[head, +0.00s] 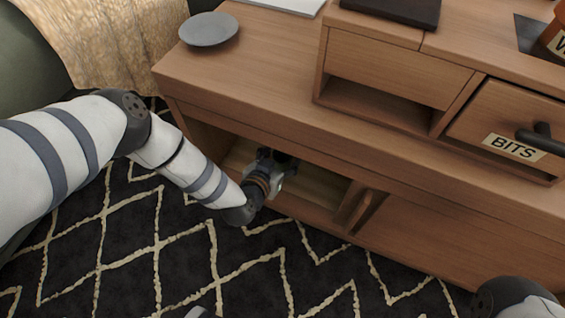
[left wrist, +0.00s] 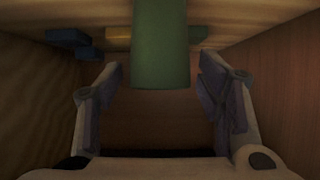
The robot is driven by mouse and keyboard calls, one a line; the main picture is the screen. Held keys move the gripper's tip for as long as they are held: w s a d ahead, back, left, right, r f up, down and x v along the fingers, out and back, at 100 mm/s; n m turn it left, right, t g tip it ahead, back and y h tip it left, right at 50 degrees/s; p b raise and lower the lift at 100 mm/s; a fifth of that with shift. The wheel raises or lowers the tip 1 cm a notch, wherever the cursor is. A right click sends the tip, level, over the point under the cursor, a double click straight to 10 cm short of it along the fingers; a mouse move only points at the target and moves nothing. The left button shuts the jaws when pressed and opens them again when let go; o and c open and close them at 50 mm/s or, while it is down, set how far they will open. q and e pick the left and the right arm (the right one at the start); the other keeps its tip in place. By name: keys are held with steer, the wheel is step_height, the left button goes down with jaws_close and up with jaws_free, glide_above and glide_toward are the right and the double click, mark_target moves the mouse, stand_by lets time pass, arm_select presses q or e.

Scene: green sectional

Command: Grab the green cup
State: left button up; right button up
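The green cup (left wrist: 160,42) shows in the left wrist view at the top middle, ahead of my left gripper. My left gripper (left wrist: 158,68) is open, with one finger to each side of the cup's near end. I see no finger touching it. In the head view my left gripper (head: 275,165) reaches into the open lower compartment of the wooden cabinet (head: 250,75). The cup is hidden there. My right gripper is not in view; only part of my right arm shows at the lower right.
Blue blocks (left wrist: 68,37) and a yellow block (left wrist: 118,32) lie beside the cup on the left. Compartment walls stand close on both sides. A grey plate (head: 208,29) sits on the cabinet top. A drawer labelled BITS (head: 512,147) is at the right.

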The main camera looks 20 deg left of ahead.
arm_select(q)
steer(key=c, duration=0.8)
